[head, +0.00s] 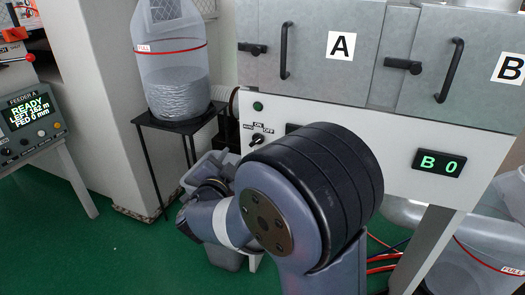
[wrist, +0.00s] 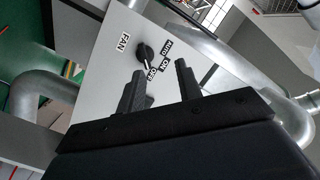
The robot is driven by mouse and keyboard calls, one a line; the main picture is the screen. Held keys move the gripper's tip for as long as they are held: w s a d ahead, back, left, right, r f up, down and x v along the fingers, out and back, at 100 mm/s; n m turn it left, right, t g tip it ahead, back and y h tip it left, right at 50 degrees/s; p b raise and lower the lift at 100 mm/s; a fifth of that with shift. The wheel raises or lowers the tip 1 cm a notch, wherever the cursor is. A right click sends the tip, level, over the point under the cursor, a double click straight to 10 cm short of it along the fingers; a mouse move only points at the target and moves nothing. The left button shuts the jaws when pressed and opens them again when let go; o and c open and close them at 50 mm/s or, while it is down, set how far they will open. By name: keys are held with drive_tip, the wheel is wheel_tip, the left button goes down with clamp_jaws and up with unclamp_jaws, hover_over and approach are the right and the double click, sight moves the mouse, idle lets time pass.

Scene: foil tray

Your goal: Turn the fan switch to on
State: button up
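The fan switch is a black rotary knob on a light panel. In the wrist view the knob (wrist: 146,52) sits beside a FAN label, with AUTO, ON and OFF labels around its other side. Its pale pointer mark appears turned toward OFF. In the head view the knob (head: 257,139) shows on the panel just left of my arm, with its labels above it. My gripper (wrist: 160,72) is open and empty in the wrist view, its two fingers apart. The knob lies beyond the fingertips, nearer the left finger, and looks untouched. My arm hides the gripper in the head view.
Cabinet doors with handles are above. A clear bag (head: 170,65) stands on a black stand (head: 150,165) at left, near a feeder console (head: 30,110).

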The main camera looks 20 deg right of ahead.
sight(256, 142)
drive_tip(key=w+d+h, duration=0.1)
drive_tip(key=w+d, duration=0.1)
drive_tip(key=w+d+m+h+b, duration=0.1)
drive_tip(key=w+d, duration=0.2)
drive_tip(key=w+d+f+m+g+b, duration=0.1)
drive_tip(key=w+d, duration=0.2)
drive_tip(key=shift+w+d+f+h, duration=0.1)
drive_tip(key=shift+d+h, duration=0.05)
drive_tip(key=shift+h, duration=0.25)
drive_tip(key=shift+c, duration=0.2)
clamp_jaws()
